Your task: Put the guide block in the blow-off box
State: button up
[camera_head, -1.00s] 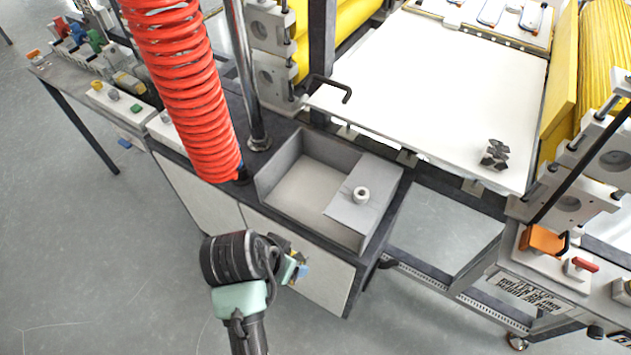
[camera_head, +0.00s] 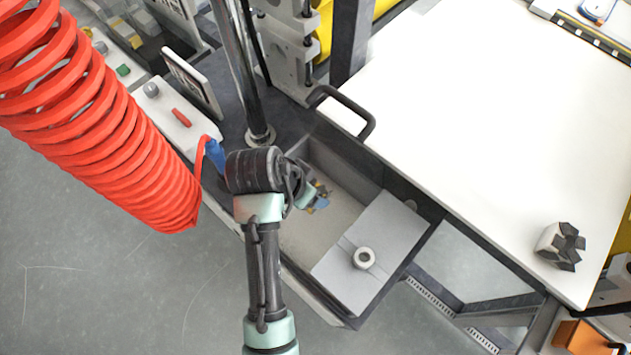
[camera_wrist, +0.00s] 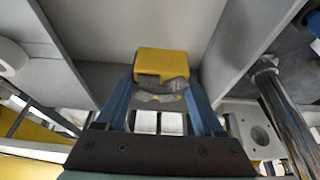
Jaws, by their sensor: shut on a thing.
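The guide block (camera_wrist: 160,64), yellow with a grey part, is between the blue fingers of my gripper (camera_wrist: 161,95) in the wrist view. My gripper is shut on it. The blow-off box (camera_head: 343,166) is a grey open-topped box with a flat cover over its right part. In the head view my gripper (camera_head: 318,196) is over the open left part of the box, and the block shows only as a small yellow patch. In the wrist view grey box walls (camera_wrist: 83,80) surround the block. Whether the block touches the floor of the box is unclear.
A metal post (camera_head: 240,75) and a red coiled hose (camera_head: 100,120) stand left of the box. A black handle (camera_head: 345,106) is behind it.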

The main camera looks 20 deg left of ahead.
jog(key=f, duration=0.4)
jog(key=shift+s+f, duration=0.2)
jog(key=shift+f, duration=0.15)
jog(key=shift+w+f, duration=0.1)
jog(key=shift+f, duration=2.1)
jog(key=shift+f, duration=0.15)
jog(key=o, duration=1.5)
jog(key=shift+c, duration=0.2)
jog(key=v, duration=1.2)
jog(key=shift+p, duration=0.35)
jog(key=shift+w, duration=0.1)
